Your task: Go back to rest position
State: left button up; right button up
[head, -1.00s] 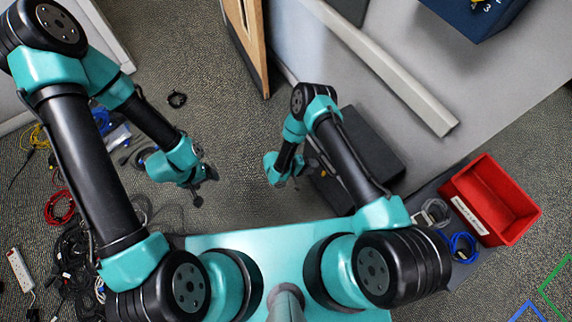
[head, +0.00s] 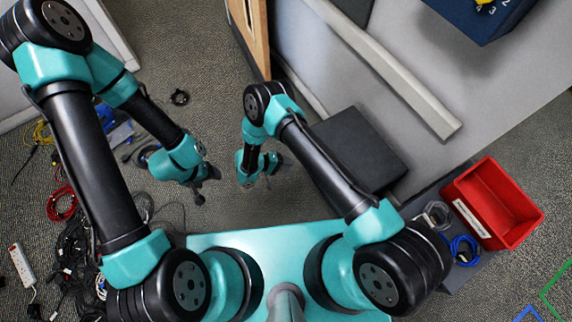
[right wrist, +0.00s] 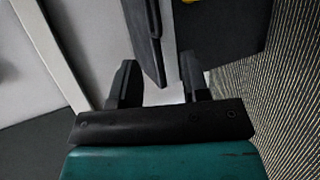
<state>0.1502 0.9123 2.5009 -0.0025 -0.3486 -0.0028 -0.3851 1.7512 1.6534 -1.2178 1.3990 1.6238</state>
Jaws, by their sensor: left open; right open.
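My left gripper (head: 203,188) hangs over the carpet left of the middle in the head view, with nothing seen in it. My right gripper (head: 280,165) is just right of it in the head view, above the carpet, left of the dark grey box. In the right wrist view my right gripper (right wrist: 158,85) shows two fingers spread apart with nothing between them. The two grippers are apart from each other and touch nothing that I can see.
A red bin (head: 492,205) stands at the right, with a blue cable (head: 464,250) and a grey cable (head: 437,214) beside it. A dark grey box (head: 358,150) is right of my right arm. Black cables (head: 75,245), a red cable (head: 62,203) and a white power strip (head: 22,264) lie at the left. A blue bin (head: 480,25) is at the top right.

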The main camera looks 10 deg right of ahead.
jog(key=shift+a, duration=0.1)
dwell(0.4)
jog(key=s+d+r+m+g+y, duration=0.1)
jog(key=s+d+r+g+y, duration=0.6)
jog(key=s+y, duration=0.3)
jog(key=d+r+m+t+y, duration=0.3)
jog(key=d+r+t+y, duration=0.4)
jog(key=d+r, duration=0.3)
jog(key=shift+r+t, duration=0.4)
jog(key=shift+r, duration=0.4)
jog(key=shift+s, duration=0.1)
